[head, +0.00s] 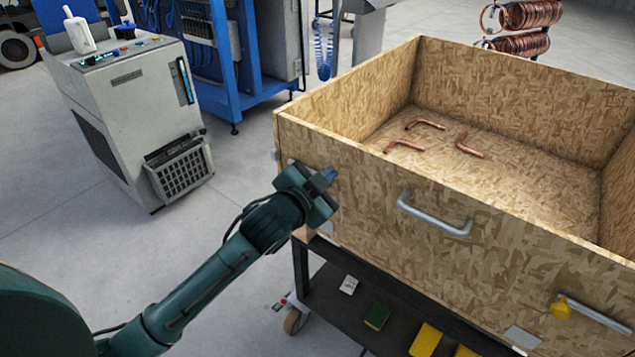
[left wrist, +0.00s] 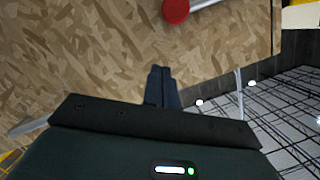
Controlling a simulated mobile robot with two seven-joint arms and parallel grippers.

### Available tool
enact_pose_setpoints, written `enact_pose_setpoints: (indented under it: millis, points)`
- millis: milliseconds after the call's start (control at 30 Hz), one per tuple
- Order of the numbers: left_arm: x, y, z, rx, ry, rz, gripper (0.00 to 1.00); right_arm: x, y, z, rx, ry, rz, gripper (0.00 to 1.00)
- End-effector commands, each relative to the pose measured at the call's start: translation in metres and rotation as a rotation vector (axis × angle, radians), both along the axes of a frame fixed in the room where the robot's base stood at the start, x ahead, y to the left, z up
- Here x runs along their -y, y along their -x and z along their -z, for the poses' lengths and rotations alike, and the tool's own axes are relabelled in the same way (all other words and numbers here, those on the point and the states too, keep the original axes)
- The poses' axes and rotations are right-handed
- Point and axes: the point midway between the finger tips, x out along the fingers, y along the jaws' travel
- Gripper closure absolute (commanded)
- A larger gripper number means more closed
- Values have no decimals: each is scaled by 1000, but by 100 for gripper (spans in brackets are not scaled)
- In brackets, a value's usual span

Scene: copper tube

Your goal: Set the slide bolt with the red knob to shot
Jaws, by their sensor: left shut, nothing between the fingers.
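The red knob (left wrist: 176,10) shows at the top edge of the left wrist view, against the chipboard wall of the crate. A grey metal bolt rod (left wrist: 205,3) runs from it towards the upper right and is cut off by the frame. My left gripper (head: 328,176) is beside the left end of the crate's front wall in the head view. Its fingers (left wrist: 160,72) are shut and empty, apart from the red knob and below it in the wrist view. In the head view my gripper hides the red knob. My right gripper is not in view.
The open wooden crate (head: 400,173) stands on a dark cart and holds several bent copper tubes (head: 467,147). Its front has a grey handle (head: 435,215) and, at the right, a yellow knob (head: 560,309) on a metal bar.

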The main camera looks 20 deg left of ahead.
Motion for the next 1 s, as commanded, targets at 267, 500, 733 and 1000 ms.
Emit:
enact_pose_setpoints:
  millis: [267,500,733,1000]
  points:
    - [-18,-7,30,-1,0,-1,100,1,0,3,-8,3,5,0]
    - [-21,-8,34,0,0,0,100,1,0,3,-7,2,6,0]
    - [-24,-9,34,0,-2,0,100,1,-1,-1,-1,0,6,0]
    - [-61,-23,33,-2,-4,-1,100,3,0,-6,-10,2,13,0]
